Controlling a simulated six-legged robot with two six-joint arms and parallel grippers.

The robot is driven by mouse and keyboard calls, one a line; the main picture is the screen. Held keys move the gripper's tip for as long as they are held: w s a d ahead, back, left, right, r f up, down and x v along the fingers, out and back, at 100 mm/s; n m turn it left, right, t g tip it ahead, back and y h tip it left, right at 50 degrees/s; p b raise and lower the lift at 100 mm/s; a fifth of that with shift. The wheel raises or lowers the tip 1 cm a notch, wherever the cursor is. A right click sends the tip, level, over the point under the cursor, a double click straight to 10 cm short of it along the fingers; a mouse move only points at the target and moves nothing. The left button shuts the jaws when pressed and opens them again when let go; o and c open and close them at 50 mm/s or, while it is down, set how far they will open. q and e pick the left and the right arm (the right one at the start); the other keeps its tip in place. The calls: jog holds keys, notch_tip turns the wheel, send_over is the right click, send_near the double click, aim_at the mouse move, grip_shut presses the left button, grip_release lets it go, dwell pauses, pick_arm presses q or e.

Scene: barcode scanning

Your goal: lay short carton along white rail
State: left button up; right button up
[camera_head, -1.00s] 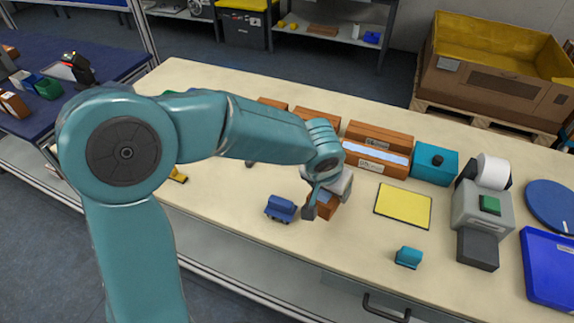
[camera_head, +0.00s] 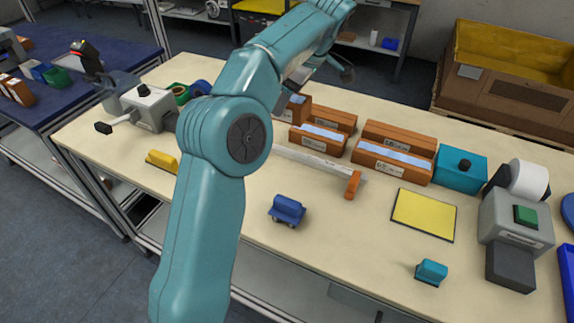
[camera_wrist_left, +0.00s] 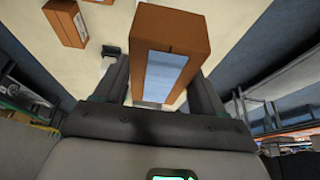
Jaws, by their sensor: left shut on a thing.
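My left gripper (camera_wrist_left: 160,92) is shut on a brown carton (camera_wrist_left: 178,28) with a pale blue label strip, seen between its fingers in the left wrist view. In the head view my left arm reaches up and back; the gripper is largely hidden behind it, and I cannot clearly pick out the held carton there. The white rail (camera_head: 318,163) lies slantwise on the bench, with an orange-brown end piece (camera_head: 353,185) at its right end. The rail's left part is hidden behind my arm. My right gripper is not in view.
Several brown cartons (camera_head: 397,142) stand behind the rail. A blue block (camera_head: 287,210), a yellow mat (camera_head: 424,215), a teal box (camera_head: 462,169) and a grey printer (camera_head: 514,222) sit around the bench. Bare bench shows in front of the rail.

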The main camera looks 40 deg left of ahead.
pick_arm(q)
jog(key=shift+w+a+f+b, duration=0.1)
jog(key=shift+f+b, duration=0.65)
jog(key=shift+f, duration=3.8)
jog(key=shift+a+f+b, duration=0.1)
jog(key=shift+f+b, duration=0.65)
jog(key=shift+f, duration=3.75)
jog(key=shift+d, duration=0.1)
jog(key=shift+f, duration=0.2)
jog(key=o, duration=1.4)
jog(key=shift+r, duration=0.1)
jog(key=shift+c, duration=0.2)
